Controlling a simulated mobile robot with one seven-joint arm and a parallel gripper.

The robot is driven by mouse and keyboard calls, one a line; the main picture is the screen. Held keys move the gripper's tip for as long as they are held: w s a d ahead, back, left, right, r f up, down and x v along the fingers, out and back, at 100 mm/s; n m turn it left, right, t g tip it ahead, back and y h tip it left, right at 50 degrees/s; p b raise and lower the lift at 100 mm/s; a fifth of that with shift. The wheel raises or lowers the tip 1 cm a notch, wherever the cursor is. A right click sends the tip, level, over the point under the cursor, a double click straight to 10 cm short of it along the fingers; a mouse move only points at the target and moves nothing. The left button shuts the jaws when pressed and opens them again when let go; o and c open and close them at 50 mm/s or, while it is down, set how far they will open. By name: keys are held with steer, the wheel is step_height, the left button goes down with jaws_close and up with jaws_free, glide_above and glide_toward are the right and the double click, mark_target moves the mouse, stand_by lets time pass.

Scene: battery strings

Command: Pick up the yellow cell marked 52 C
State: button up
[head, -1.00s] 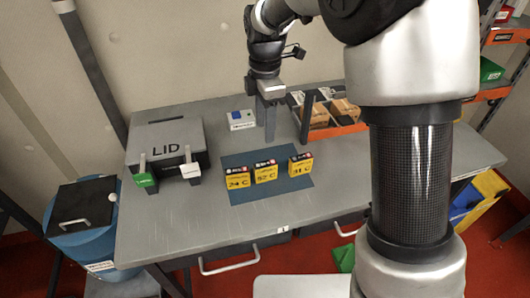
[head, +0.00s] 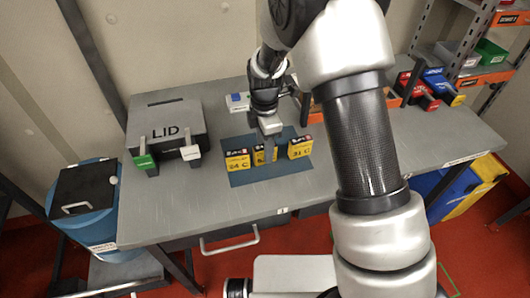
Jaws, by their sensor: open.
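Three yellow cells with black tops stand upright on a blue mat (head: 268,178) on the grey table. The middle cell, marked 52 C (head: 258,157), is now mostly hidden behind my gripper; its label showed in the earlier head view. The cell marked 24 C (head: 237,161) stands on its left and the cell marked 31 C (head: 300,149) on its right. My gripper (head: 267,146) is open and points down at the middle cell. I cannot tell whether its fingers are around the cell or just above it.
A grey box marked LID (head: 166,123), with a green and a white connector in front, stands at the left. A blue drum (head: 82,215) is beside the table. Red and blue bins (head: 432,90) are at the back right. The table front (head: 200,215) is clear.

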steer(key=shift+f, duration=0.7)
jaws_close()
steer(key=shift+r, duration=0.15)
